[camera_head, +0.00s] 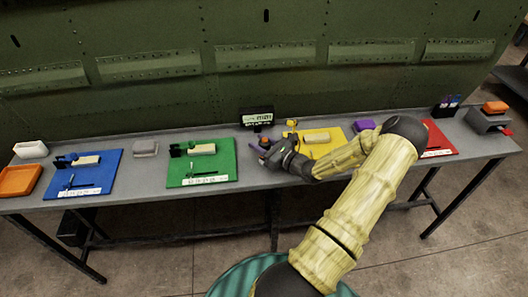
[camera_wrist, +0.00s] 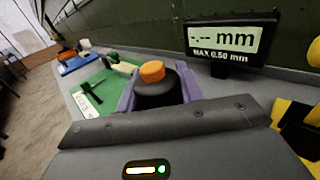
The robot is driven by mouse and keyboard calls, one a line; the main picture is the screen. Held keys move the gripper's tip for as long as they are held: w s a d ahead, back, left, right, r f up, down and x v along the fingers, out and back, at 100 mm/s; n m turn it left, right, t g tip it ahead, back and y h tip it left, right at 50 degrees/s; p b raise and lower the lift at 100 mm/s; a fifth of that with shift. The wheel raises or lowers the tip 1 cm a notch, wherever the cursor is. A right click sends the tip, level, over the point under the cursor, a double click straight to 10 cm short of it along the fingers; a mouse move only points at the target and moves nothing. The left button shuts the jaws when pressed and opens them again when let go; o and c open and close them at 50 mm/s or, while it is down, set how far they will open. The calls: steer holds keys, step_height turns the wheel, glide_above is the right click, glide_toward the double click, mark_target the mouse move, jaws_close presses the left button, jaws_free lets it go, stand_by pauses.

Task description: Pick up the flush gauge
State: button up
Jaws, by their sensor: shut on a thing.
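The flush gauge (camera_wrist: 157,89) shows in the wrist view as a dark round body with an orange cap. Purple pieces stand close against both its sides. My gripper (camera_head: 268,150) reaches the bench from the right in the head view and is shut on the gauge. The gauge's orange top (camera_head: 264,141) shows small at the gripper's tip. Its underside is hidden, so I cannot tell whether it touches the bench. A black readout (camera_head: 257,117) stands just behind; in the wrist view its screen (camera_wrist: 228,40) shows "-.-- mm" and "MAX 0.50 mm".
A green mat (camera_head: 222,174) with parts lies left of my gripper, a blue mat (camera_head: 108,178) farther left. A yellow mat (camera_head: 312,152) is to the right, partly behind my arm, and a red mat (camera_head: 437,137) farther right. The green riveted fuselage panel (camera_head: 200,95) rises behind the bench.

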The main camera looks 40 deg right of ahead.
steer(key=shift+r, duration=0.15)
step_height(320, 180, up, 10)
steer(key=shift+f, duration=0.1)
stand_by(0.4)
steer(key=shift+f, duration=0.1)
stand_by(0.5)
